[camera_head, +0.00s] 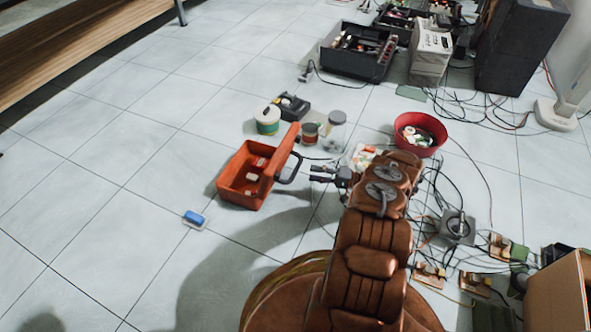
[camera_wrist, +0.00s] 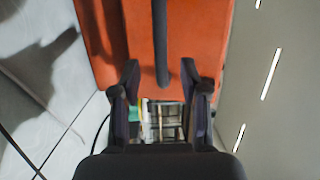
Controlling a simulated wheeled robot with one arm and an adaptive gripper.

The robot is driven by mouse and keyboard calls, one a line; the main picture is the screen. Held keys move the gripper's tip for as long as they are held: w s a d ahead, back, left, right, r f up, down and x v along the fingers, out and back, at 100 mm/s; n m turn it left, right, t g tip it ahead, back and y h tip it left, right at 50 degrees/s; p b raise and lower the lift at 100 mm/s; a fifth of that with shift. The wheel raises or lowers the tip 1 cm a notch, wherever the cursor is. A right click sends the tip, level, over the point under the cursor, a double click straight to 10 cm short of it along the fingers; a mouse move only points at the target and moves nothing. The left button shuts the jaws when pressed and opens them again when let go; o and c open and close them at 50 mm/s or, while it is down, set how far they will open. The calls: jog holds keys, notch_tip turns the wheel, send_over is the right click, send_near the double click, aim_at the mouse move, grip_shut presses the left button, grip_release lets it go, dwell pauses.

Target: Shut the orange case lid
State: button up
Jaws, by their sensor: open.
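The orange case (camera_head: 237,196) sits on the tiled floor with a few small items inside. Its lid (camera_head: 284,150) stands raised on the right side, with a dark handle (camera_head: 291,172) on the side facing my gripper. My gripper (camera_head: 314,174) is open and empty just right of the handle, pointing left at the lid. In the wrist view, the orange lid (camera_wrist: 200,35) fills the upper middle, and the dark handle bar (camera_wrist: 161,45) runs down toward the space between the open fingers (camera_wrist: 160,78). I cannot tell whether the fingers touch anything.
A blue-and-white block (camera_head: 195,219) lies left of the case. A white-green tub (camera_head: 267,120), a small red can (camera_head: 309,133) and a clear jar (camera_head: 334,130) stand behind it. A red bowl (camera_head: 420,133) and loose cables lie to the right. Floor on the left is clear.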

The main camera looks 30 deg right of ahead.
aim_at(296, 169)
jog(key=shift+b+x, duration=1.5)
jog(key=shift+x, duration=2.35)
jog(key=shift+c, duration=0.2)
grip_shut()
